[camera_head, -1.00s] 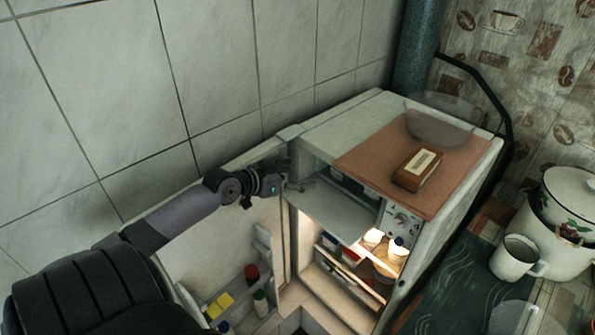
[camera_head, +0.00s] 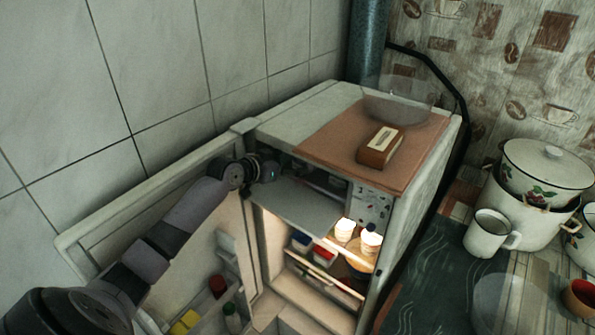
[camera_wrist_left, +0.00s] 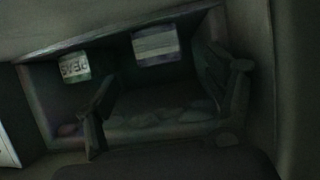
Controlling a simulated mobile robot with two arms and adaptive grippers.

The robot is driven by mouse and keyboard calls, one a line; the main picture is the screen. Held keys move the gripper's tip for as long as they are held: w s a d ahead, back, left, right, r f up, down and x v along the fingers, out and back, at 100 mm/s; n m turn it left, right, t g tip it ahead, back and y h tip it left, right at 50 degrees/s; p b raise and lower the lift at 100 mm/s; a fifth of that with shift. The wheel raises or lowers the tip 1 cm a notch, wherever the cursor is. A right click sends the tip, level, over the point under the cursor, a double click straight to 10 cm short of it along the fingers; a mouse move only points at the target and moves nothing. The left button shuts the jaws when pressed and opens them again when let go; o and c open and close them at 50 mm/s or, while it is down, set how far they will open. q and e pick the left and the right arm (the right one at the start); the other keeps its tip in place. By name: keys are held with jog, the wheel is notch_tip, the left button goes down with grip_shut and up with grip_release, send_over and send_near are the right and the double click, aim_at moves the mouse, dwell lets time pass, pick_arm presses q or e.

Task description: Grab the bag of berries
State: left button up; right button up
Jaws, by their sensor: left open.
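My left gripper (camera_wrist_left: 162,80) is open inside the dark freezer compartment, its two fingers spread apart. In the head view my left wrist (camera_head: 262,169) is at the compartment's opening, and the fingers are hard to make out. In the wrist view a light package (camera_wrist_left: 74,67) with lettering like "PEAS" stands at the back left, and a pale striped package (camera_wrist_left: 156,44) stands at the back, beyond the fingers. Dark lumpy shapes (camera_wrist_left: 165,117) lie low between the fingers. A small reddish patch (camera_wrist_left: 68,129) is at lower left. I cannot tell which is the berry bag. My right gripper is not seen.
The fridge (camera_head: 404,235) stands open, its door (camera_head: 110,215) swung left with items on its shelves. A brown board (camera_head: 330,140) on top carries a brown box (camera_head: 380,146). Lit jars (camera_head: 369,240) stand below the freezer. A mug (camera_head: 488,235) and pots (camera_head: 545,165) are right.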

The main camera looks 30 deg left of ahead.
aim_at(298, 162)
pick_arm(q)
jog(key=shift+b+x, duration=1.1)
jog(key=shift+x, duration=1)
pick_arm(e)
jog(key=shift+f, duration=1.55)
pick_arm(q)
jog(key=shift+c, duration=0.2)
jog(key=c, duration=1.4)
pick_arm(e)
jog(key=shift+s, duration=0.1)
